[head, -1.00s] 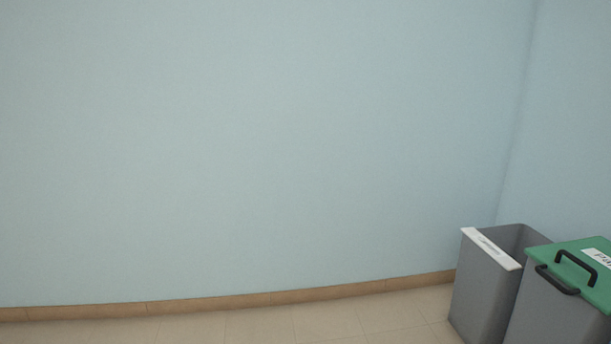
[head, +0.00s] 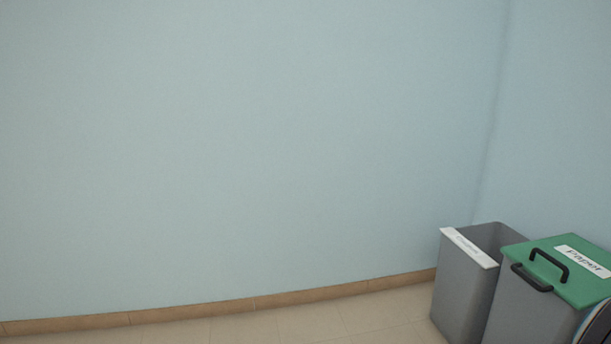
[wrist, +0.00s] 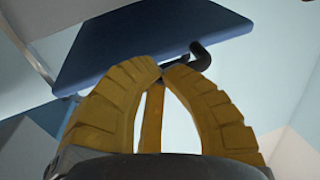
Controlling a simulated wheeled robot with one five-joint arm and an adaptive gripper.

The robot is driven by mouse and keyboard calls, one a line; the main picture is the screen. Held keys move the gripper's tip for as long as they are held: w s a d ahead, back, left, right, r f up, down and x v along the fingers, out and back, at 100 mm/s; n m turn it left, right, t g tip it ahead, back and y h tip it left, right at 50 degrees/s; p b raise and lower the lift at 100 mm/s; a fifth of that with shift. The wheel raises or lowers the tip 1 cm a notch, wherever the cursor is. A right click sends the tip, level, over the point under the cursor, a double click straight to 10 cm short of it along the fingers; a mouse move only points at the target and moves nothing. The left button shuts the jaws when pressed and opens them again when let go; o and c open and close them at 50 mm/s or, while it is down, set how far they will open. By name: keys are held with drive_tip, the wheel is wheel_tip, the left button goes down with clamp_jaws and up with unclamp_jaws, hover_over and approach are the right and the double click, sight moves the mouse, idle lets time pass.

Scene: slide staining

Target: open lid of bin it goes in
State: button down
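The wrist view shows my gripper (wrist: 160,73) with its yellow fingers arched together and the tips meeting. A dark blue panel (wrist: 135,40), which looks like a bin lid, lies just beyond them, tilted in the picture. A black handle (wrist: 201,56) shows at its edge and runs in at the fingertips, which look shut on it; its middle is hidden by the fingers. In the head view a grey bin (head: 520,310) has a closed green lid (head: 556,270) labelled "Paper", with black handles. My gripper and the blue panel are not seen in the head view.
An open-topped grey bin (head: 460,285) with a white label too blurred to read stands left of the paper bin. A dark rounded thing (head: 597,325) is cut off at the lower right. Pale tiled floor (head: 280,322) by the blue wall is clear.

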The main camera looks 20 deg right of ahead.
drive_tip(key=r, duration=0.2)
drive_tip(key=d+r, duration=0.1)
drive_tip(key=r, duration=0.3)
drive_tip(key=shift+s+d+b, duration=0.1)
drive_tip(key=shift+d+b, duration=0.15)
drive_tip(key=shift+b, duration=0.05)
idle(0.4)
drive_tip(key=shift+s+d+r+p, duration=0.1)
drive_tip(key=shift+d+r+p, duration=0.15)
drive_tip(key=shift+r, duration=0.35)
drive_tip(key=shift+d+r+p, duration=0.15)
drive_tip(key=shift+r+p, duration=0.15)
drive_tip(key=shift+r, duration=0.25)
drive_tip(key=shift+d+r+b, duration=0.15)
drive_tip(key=shift+b, duration=0.45)
drive_tip(key=shift+s+d+r+b, duration=0.1)
drive_tip(key=shift+d+r+b, duration=0.15)
drive_tip(key=shift+r, duration=0.25)
drive_tip(key=shift+d+r+b, duration=0.15)
drive_tip(key=shift+r+b, duration=0.15)
drive_tip(key=shift+r, duration=0.25)
drive_tip(key=shift+s+d+r+b, duration=0.1)
drive_tip(key=shift+d+r+b, duration=0.15)
drive_tip(key=shift+r, duration=0.25)
